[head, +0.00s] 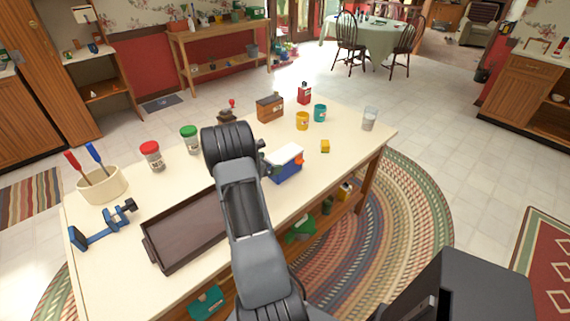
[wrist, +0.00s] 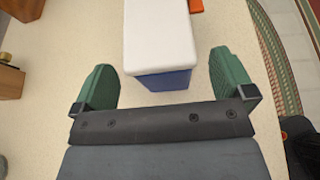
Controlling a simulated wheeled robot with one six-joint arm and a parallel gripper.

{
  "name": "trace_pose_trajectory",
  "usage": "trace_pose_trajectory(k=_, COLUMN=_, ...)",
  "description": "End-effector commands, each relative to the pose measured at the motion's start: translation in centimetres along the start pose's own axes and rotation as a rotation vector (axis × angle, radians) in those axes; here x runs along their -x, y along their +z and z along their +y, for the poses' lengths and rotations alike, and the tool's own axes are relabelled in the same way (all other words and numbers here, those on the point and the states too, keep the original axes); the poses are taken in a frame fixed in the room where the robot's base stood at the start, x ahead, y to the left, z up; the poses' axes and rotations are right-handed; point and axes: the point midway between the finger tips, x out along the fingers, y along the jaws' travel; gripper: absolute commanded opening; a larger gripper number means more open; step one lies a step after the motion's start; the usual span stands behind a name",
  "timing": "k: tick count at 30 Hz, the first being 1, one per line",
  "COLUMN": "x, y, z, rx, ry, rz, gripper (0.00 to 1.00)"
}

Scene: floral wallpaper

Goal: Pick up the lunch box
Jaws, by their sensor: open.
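The lunch box (head: 286,163) is a blue box with a white lid, standing on the cream table to the right of my arm in the head view. In the wrist view the lunch box (wrist: 158,45) fills the upper middle, its white lid up and a blue end facing my gripper. My gripper (wrist: 165,82) is open, with one green finger on each side of the box's near end. Gaps show between both fingers and the box. In the head view my arm hides the fingers.
An orange item (wrist: 196,5) is close to the box's far right. A yellow block (head: 325,146) lies to the right on the table (head: 345,165). A brown tray (head: 185,232) lies left of my arm. A wooden box (head: 270,107), yellow mug (head: 302,121) and teal mug (head: 320,113) stand behind.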

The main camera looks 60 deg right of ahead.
Motion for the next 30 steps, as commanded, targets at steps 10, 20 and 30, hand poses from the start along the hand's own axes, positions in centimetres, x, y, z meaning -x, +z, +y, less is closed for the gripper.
trace_pose_trajectory(k=10, x=-4.2, y=0.1, z=0.1, rx=-0.001, ry=-0.002, rz=0.001, gripper=1.00)
trace_pose_trajectory(k=20, x=-5.1, y=0.0, z=0.1, rx=-0.001, ry=0.000, rz=0.000, gripper=1.00)
trace_pose_trajectory(k=30, x=-5.1, y=0.1, z=0.1, rx=-0.001, ry=0.000, rz=0.000, gripper=0.72)
